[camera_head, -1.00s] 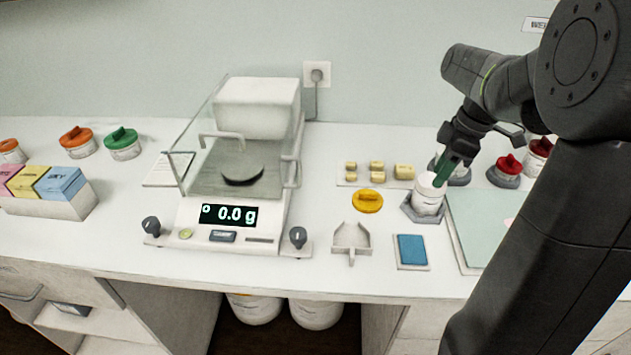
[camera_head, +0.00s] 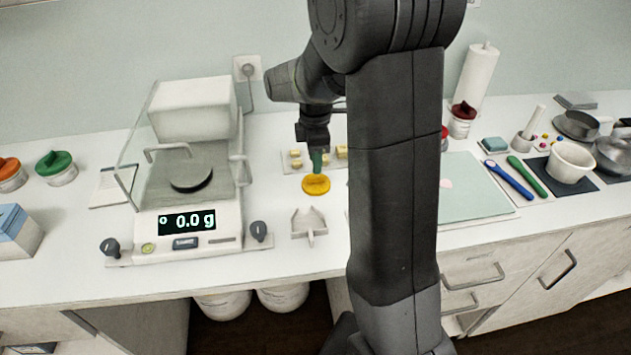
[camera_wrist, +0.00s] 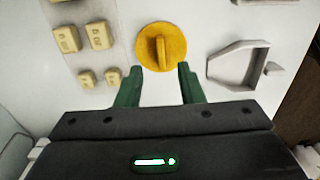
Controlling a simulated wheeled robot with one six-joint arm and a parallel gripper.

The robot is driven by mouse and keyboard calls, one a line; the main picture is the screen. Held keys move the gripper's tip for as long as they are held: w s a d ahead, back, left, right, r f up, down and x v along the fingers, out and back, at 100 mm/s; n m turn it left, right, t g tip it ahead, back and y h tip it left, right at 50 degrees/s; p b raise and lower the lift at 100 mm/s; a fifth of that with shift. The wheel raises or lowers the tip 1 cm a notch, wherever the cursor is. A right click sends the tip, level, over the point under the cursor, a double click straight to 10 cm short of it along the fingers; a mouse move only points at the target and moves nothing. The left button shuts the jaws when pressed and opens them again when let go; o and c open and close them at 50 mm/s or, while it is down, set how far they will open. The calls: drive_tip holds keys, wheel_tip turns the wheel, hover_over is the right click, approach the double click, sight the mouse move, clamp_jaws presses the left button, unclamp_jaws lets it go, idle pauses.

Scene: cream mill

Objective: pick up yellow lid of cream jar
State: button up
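The yellow lid (camera_head: 316,184) lies flat on the white worktop, right of the balance. It is a round disc with a raised grip bar across its top. In the wrist view the yellow lid (camera_wrist: 160,47) is just beyond my fingertips, with its bar between their lines. My gripper (camera_wrist: 157,68) has its two green fingers spread apart with nothing between them. In the head view my gripper (camera_head: 317,165) is over or just behind the lid; the exact height is unclear.
Small beige weights (camera_head: 296,165) lie close behind the lid. The balance (camera_head: 188,247), reading 0.0 g, stands to the left. A pale green mat (camera_head: 463,190) lies right of my arm.

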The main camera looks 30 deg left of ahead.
sight(316, 176)
wheel_tip(316, 176, down, 5)
drive_tip(key=shift+d+f+p, duration=0.1)
drive_tip(key=shift+p, duration=0.3)
clamp_jaws()
